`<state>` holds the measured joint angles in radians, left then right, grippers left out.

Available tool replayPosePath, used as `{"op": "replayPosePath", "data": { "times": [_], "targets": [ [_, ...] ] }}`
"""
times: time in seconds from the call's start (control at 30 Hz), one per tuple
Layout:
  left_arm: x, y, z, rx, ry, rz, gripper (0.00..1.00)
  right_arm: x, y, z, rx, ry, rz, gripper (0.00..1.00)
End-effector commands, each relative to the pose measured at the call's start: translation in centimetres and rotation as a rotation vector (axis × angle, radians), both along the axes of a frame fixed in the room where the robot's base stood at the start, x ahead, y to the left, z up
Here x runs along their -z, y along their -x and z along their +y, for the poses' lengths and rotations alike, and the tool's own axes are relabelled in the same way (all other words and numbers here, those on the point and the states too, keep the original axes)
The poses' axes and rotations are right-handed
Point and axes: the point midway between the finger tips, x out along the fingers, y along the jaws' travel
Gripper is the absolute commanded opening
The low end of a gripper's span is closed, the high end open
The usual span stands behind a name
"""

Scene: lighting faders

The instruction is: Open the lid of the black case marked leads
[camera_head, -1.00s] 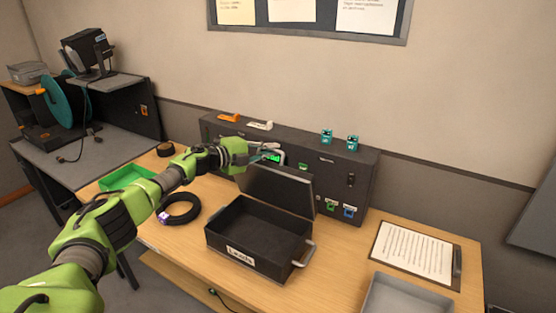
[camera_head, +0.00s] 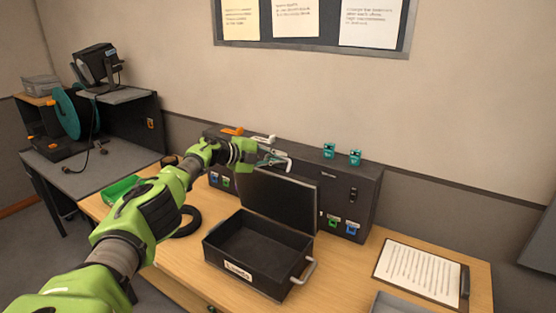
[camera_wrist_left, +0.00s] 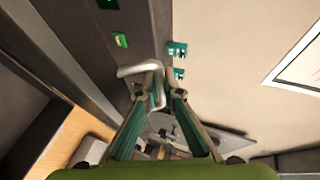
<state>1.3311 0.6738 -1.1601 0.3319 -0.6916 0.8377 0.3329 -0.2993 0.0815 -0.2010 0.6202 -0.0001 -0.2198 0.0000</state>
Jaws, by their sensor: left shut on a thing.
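The black case (camera_head: 228,260) sits on the wooden table, with a white label reading "Leads" (camera_head: 238,271) on its front. Its lid (camera_head: 280,200) is raised and stands roughly upright at the back edge, showing its dark inner face. The inside of the case is visible and looks empty. My left gripper (camera_head: 275,157) is at the lid's top edge, shut on the pale metal lid handle (camera_head: 288,163). In the left wrist view, the handle (camera_wrist_left: 140,69) passes between the fingertips (camera_wrist_left: 159,92). My right gripper is not in view.
A long dark cabinet (camera_head: 345,185) stands close behind the lid, with two teal items (camera_head: 355,157) on top. A black cable coil (camera_head: 187,222) and a green tray (camera_head: 121,189) are to the left. A clipboard (camera_head: 422,270) and a grey tray (camera_head: 398,303) lie right.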

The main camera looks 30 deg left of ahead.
Motion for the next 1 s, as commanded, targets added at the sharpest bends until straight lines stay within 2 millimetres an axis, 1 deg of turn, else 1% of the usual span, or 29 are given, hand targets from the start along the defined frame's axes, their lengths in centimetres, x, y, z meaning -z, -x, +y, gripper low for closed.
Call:
{"op": "replayPosePath", "data": {
  "times": [0.03,0.33,0.37,0.4,0.77,1.0],
  "targets": [
    [0.2,0.0,-0.3,0.007,0.002,0.003,0.0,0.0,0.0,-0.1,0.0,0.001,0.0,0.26],
    [0.2,0.0,-0.3,0.007,0.002,0.004,0.0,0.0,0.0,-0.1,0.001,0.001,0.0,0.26],
    [0.2,0.0,-0.3,0.007,0.002,0.004,0.12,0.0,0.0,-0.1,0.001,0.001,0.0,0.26],
    [0.2,0.0,-0.3,0.006,0.002,0.003,0.15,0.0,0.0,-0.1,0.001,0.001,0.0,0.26],
    [0.0,0.1,0.0,0.002,0.0,0.001,0.15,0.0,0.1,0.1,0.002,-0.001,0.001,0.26],
    [-0.3,1.1,0.8,0.001,0.0,0.002,0.15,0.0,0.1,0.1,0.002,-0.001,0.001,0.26]
  ]
}}
